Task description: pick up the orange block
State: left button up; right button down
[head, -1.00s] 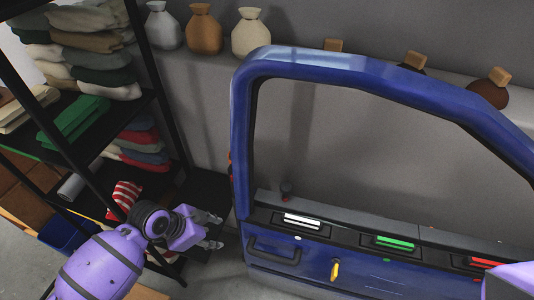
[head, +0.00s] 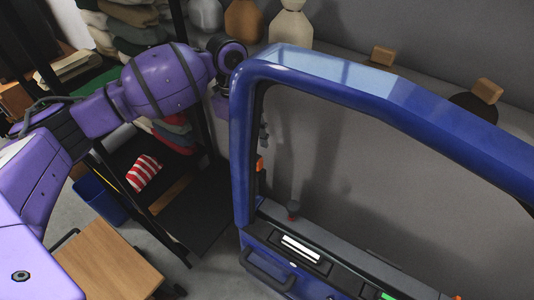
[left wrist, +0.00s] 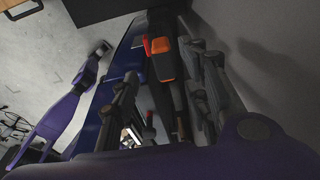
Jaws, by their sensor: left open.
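The blue car door (head: 240,150) stands upright in the head view. A small orange block (head: 261,163) shows at the inner edge of its left pillar. In the left wrist view orange surfaces, which I take for the block (left wrist: 163,64), lie ahead between my fingers. My left arm reaches over from the left to behind the pillar, which hides most of the left gripper. A finger part shows through the window opening. In the left wrist view my left gripper (left wrist: 165,100) is open, its fingers spread either side, with nothing clearly held.
A dark shelf rack with folded clothes (head: 144,172) stands at the left, close to my left arm. A wooden-topped cart (head: 105,265) is at the lower left. Several jars (head: 290,27) line the ledge behind. The grey wall is close behind the door.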

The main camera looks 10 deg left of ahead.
pick_arm(q)
jog(key=shift+s+f, duration=0.2)
jog(key=shift+f, duration=0.65)
jog(key=f, duration=0.3)
jog(key=d+f, duration=0.1)
jog(key=shift+w+d+f, duration=0.1)
jog(key=shift+w+f, duration=0.1)
jog(key=shift+w, duration=0.05)
jog(key=shift+c, duration=1.8)
jog(key=c, duration=0.6)
grip_shut()
pick_arm(e)
jog(key=shift+s+d+f, duration=0.1)
jog(key=shift+s+f, duration=0.05)
jog(key=shift+s, duration=0.45)
